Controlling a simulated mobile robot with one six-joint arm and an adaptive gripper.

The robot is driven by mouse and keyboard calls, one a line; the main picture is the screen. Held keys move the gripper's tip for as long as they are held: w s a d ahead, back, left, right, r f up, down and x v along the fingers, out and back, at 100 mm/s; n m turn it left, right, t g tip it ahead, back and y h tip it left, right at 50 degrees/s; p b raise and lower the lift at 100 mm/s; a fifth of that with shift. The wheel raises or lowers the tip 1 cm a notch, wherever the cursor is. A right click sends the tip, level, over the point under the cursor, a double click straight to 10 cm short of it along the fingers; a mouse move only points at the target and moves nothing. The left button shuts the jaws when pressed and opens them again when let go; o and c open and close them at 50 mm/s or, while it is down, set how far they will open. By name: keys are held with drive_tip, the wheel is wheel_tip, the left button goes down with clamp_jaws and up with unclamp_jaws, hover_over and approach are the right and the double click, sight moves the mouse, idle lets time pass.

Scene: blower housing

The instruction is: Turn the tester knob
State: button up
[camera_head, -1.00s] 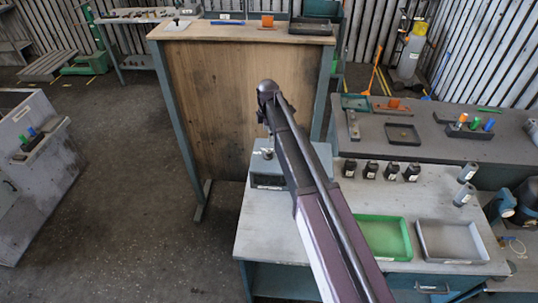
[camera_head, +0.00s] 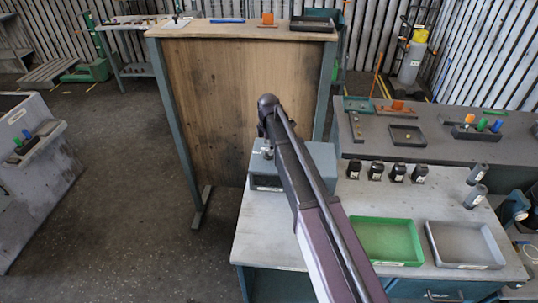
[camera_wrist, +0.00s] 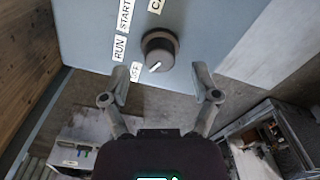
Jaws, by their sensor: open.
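The tester (camera_head: 320,158) is a grey-blue box at the back left of the light workbench, partly hidden behind my arm in the head view. In the wrist view its panel (camera_wrist: 205,30) fills the upper part. The dark round knob (camera_wrist: 160,45) has a white pointer mark directed down-left, towards the OFF label (camera_wrist: 136,72). RUN and START labels run upward from there, and another label is cut off at the top. My gripper (camera_wrist: 160,76) is open and empty, its fingers apart below the knob, one towards each side. I see no contact with the knob. The head view does not show the fingers clearly.
A green tray (camera_head: 412,261) and a grey tray (camera_head: 483,264) lie on the workbench (camera_head: 290,237). Several small dark blocks (camera_head: 397,173) stand behind them. A tall wooden panel (camera_head: 215,120) rises behind the tester. Open floor (camera_head: 110,190) lies to the left.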

drive_tip(key=shift+f+b, duration=0.75)
drive_tip(key=shift+f, duration=0.3)
clamp_jaws()
